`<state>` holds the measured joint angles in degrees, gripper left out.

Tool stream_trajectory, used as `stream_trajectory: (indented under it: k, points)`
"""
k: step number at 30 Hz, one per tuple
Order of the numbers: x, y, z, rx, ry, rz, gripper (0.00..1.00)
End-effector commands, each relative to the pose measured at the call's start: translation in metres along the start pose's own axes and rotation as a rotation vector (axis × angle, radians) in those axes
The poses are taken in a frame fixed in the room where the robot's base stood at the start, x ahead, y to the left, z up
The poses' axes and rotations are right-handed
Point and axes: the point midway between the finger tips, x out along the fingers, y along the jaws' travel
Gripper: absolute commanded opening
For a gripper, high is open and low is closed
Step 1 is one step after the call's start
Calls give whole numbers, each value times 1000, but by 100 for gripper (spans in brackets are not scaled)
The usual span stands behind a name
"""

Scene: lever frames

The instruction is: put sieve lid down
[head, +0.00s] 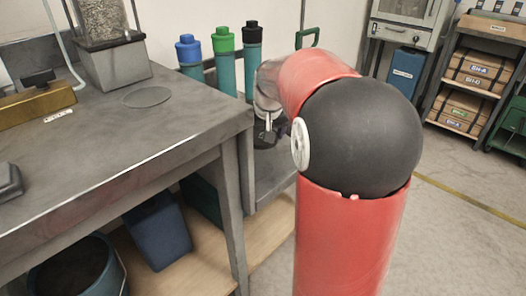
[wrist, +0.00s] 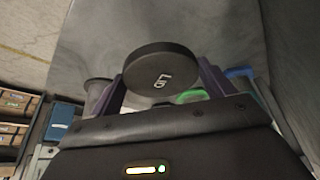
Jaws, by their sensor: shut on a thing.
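The sieve lid, a dark round disc with pale markings (wrist: 160,72), is held between the two fingers of my gripper (wrist: 158,84) in the wrist view. It is seen nearly face on, with a grey surface behind it; I cannot tell whether it touches that surface. In the head view my gripper (head: 267,133) is mostly hidden behind my red arm, over a lower grey shelf (head: 276,165) right of the workbench. The lid cannot be made out clearly there.
Bottles with blue (head: 188,48), green (head: 223,38) and black (head: 252,34) caps stand behind the bench. A flat grey disc (head: 147,97) lies on the workbench (head: 120,135), near a hopper (head: 108,62) and a brass block (head: 38,103). The bench front right is clear.

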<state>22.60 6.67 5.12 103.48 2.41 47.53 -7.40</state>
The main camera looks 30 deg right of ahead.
Motion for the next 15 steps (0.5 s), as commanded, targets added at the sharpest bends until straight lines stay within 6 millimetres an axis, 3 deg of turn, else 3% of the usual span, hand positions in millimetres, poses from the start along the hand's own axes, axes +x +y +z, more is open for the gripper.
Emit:
stream_trajectory:
  k: [12, 15]
  points:
    - [45, 1, 19, 1, -1, 1, 54]
    - [49, 1, 20, 1, 0, 1, 54]
